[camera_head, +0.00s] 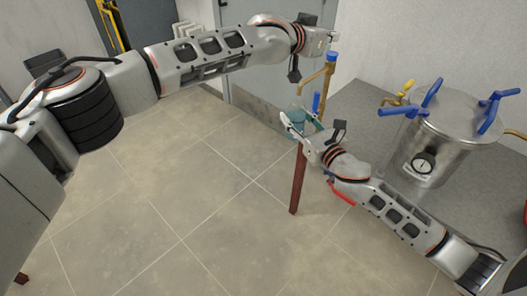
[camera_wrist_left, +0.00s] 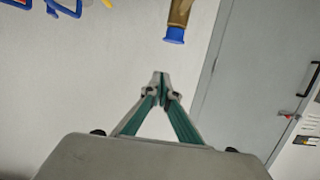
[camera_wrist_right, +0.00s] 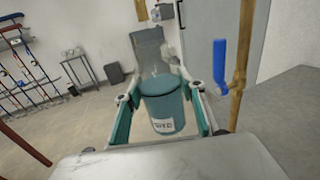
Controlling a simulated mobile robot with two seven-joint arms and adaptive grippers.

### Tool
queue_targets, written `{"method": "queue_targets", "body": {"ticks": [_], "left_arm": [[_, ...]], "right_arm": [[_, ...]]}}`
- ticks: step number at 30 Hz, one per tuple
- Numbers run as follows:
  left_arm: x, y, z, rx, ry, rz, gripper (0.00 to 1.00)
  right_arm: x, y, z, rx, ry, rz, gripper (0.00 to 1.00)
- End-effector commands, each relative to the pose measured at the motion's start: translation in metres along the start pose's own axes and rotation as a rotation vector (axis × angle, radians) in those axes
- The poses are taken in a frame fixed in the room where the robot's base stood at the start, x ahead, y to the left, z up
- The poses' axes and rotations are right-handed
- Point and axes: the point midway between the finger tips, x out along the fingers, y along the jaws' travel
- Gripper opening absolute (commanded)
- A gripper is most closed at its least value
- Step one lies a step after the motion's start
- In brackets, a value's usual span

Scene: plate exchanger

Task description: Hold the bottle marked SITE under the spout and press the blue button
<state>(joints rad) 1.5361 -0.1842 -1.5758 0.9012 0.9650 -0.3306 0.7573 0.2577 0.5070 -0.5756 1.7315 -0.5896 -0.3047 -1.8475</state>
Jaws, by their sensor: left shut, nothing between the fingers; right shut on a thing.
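The bottle (camera_wrist_right: 163,107) is clear with teal contents and a white label whose small print seems to read SITE. My right gripper (camera_wrist_right: 160,95) is shut around its sides. In the head view the bottle (camera_head: 297,117) is just below the bent end of the brass spout pipe (camera_head: 318,76); exact alignment is unclear. The blue button (camera_head: 331,56) caps the pipe's top. My left gripper (camera_head: 333,38) is shut and empty, close above the button in the head view. In the left wrist view the button (camera_wrist_left: 174,36) is apart from the fingertips (camera_wrist_left: 160,78).
A blue lever (camera_wrist_right: 220,62) is on the brass pipe beside the bottle. A steel vessel (camera_head: 447,135) with blue clamp handles and a gauge stands at the right on a grey surface (camera_head: 350,102). A dark red post (camera_head: 298,180) stands below the bottle.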

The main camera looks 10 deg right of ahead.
Motion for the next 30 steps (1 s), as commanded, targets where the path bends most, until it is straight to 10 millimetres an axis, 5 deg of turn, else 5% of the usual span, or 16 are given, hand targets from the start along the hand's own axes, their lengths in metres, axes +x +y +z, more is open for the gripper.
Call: {"method": "queue_targets", "body": {"ticks": [17, 30], "left_arm": [[-0.074, -0.001, 0.0, -0.003, 0.002, 0.0, 0.0], [-0.076, 0.023, 0.064, -0.092, 0.034, 0.066, 0.0]], "right_arm": [[0.0, 0.0, 0.001, 0.0, -0.002, 0.0, 0.18], [0.0, 0.0, 0.001, 0.0, -0.002, 0.0, 0.18]]}}
